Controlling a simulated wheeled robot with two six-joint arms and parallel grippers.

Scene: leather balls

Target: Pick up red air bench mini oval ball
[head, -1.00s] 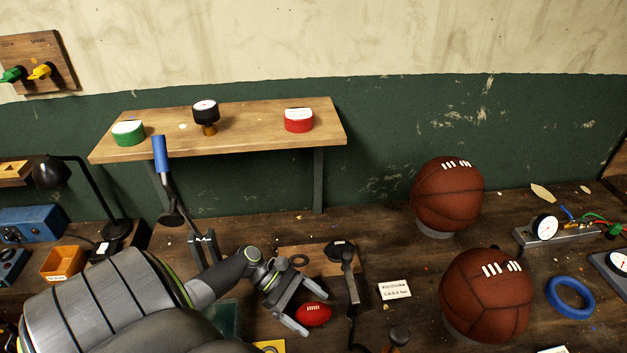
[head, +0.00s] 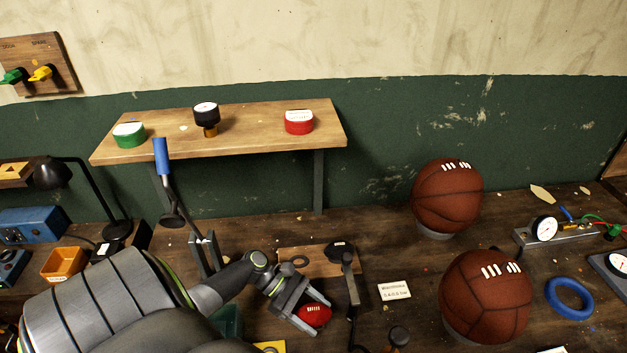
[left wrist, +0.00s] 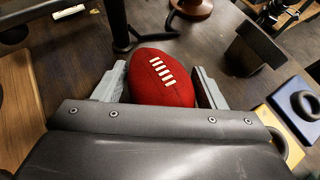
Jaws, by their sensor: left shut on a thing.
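The small red oval ball (head: 314,316) with white laces lies between the fingers of my left gripper (head: 312,314) in the head view, low on the bench at the middle. In the left wrist view the red ball (left wrist: 160,78) fills the space between the two grey fingers, laces facing up. The left gripper is shut on it. The ball appears at bench level; whether it touches the surface cannot be told. My right gripper is not in view.
A metal pump-like stand (head: 349,275) is just right of the ball. A white label card (head: 394,290) lies further right. Two large brown balls (head: 447,195) (head: 486,297) stand at right, near a blue ring (head: 569,298). A wooden shelf (head: 240,140) overhangs the back.

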